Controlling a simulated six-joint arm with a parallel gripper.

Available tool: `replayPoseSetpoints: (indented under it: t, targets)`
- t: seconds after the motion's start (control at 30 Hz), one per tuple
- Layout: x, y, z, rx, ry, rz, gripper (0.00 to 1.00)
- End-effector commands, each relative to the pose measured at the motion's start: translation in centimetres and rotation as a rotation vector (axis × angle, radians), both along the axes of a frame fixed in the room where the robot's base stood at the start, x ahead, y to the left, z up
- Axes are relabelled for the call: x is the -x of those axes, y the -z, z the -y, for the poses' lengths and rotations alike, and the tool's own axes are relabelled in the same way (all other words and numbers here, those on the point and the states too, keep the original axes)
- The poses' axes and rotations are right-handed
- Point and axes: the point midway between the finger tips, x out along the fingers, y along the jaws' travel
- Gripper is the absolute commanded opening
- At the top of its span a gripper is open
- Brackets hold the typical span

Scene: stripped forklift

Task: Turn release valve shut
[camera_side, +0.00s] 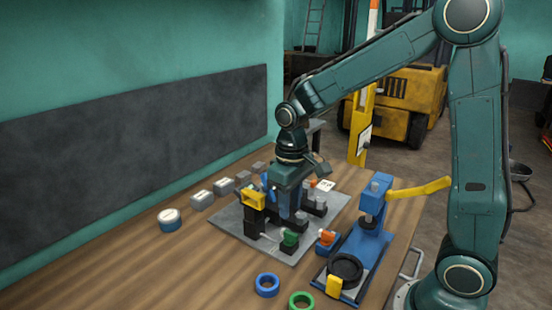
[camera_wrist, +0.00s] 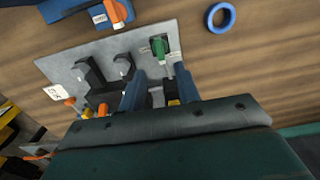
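A grey plate (camera_side: 255,238) on the bench carries a group of dark valve bodies with coloured handles. A green-handled valve (camera_side: 289,238) sits at its front edge; it also shows in the wrist view (camera_wrist: 160,47), just beyond the fingertips. A yellow part (camera_side: 252,199) stands at the left of the group, and small orange handles (camera_wrist: 70,102) show at the left in the wrist view. Which one is the release valve I cannot tell. My gripper (camera_wrist: 160,76) points down into the group, its blue fingers apart with a gap between them. Contact with a handle is unclear.
A blue block with an orange lever (camera_side: 327,240) and a blue press with a yellow handle (camera_side: 372,215) stand right of the plate. Blue (camera_side: 267,284) and green (camera_side: 301,301) rings lie in front. Grey blocks (camera_side: 202,200) line the back.

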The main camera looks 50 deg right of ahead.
Motion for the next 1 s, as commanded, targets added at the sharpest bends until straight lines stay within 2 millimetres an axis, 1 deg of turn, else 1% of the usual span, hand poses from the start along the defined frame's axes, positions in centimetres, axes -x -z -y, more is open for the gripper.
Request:
replayPoseSetpoints:
  t: [0.03,0.1,0.3,0.5,0.7,0.97,1.0]
  targets:
    - [0.1,0.9,0.0,0.000,0.000,-0.004,0.33]
    - [0.1,2.0,0.0,0.000,0.000,-0.004,0.33]
    - [0.1,4.9,0.0,0.000,0.000,-0.004,0.33]
    - [0.0,6.7,0.0,0.000,0.000,-0.002,0.33]
    - [0.0,7.5,0.0,0.000,0.000,0.000,0.33]
    - [0.0,7.5,0.0,0.000,0.000,0.000,0.33]
    - [0.0,7.5,0.0,0.000,0.000,0.000,0.25]
